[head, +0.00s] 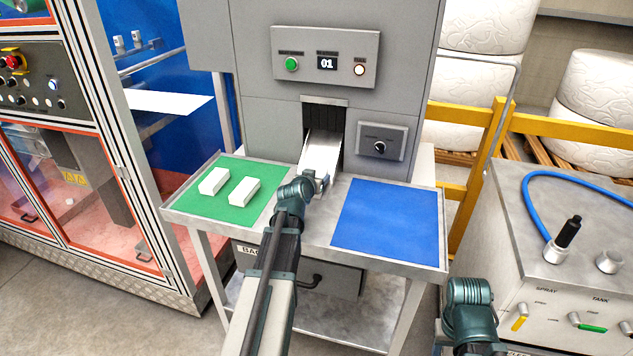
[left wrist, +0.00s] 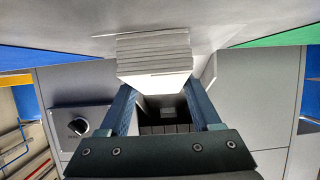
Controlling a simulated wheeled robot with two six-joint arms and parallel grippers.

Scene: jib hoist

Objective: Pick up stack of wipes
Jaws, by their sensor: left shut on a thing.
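A stack of white wipes (left wrist: 153,55) shows in the left wrist view as several thin layers, between the tips of my left gripper's fingers (left wrist: 160,95). The left gripper is shut on it. In the head view my left gripper (head: 318,184) is at the lower end of the machine's pale chute (head: 322,152), and the arm and gripper largely hide the stack there. Two other white stacks lie on the green mat (head: 208,213): one on the left (head: 214,181) and one beside it (head: 244,191). Part of my right arm shows at lower right; its gripper is out of view.
The blue mat (head: 388,217) on the table's right side is bare. The grey machine (head: 255,92) with a control panel (head: 325,57) stands behind the table. A steel spray unit (head: 560,250) with a blue hose stands at right. A glazed cabinet (head: 75,190) is at left.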

